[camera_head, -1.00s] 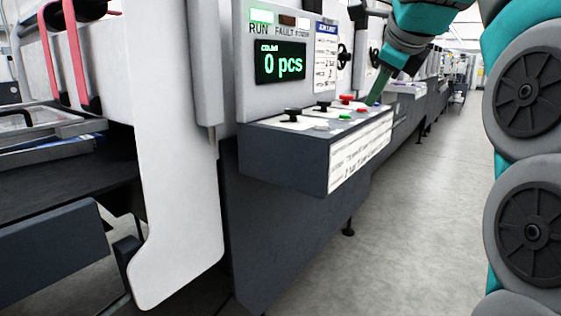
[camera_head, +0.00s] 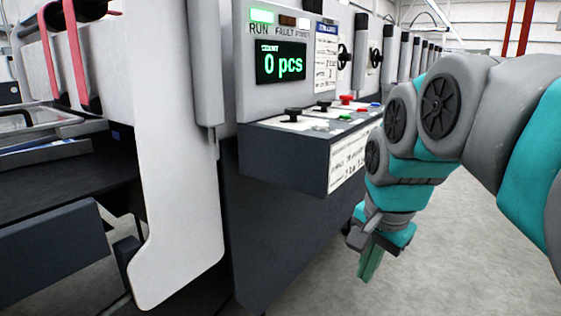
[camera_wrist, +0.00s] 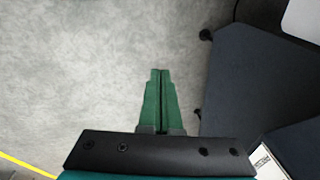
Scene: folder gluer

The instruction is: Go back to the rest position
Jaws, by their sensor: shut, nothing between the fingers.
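My gripper (camera_head: 371,262) hangs low in the head view, to the right of and below the control box (camera_head: 285,160). Its green fingers point down and are shut with nothing between them. In the wrist view the gripper (camera_wrist: 161,75) shows its two fingers pressed together over the bare grey floor (camera_wrist: 80,60). The fingers are apart from the machine.
The control box carries a red button (camera_head: 347,99), a green button (camera_head: 344,117) and black knobs (camera_head: 292,114). A display (camera_head: 281,63) above reads 0 pcs, with the RUN lamp (camera_head: 262,16) lit green. The machine's dark body (camera_wrist: 255,80) stands right of my fingers in the wrist view.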

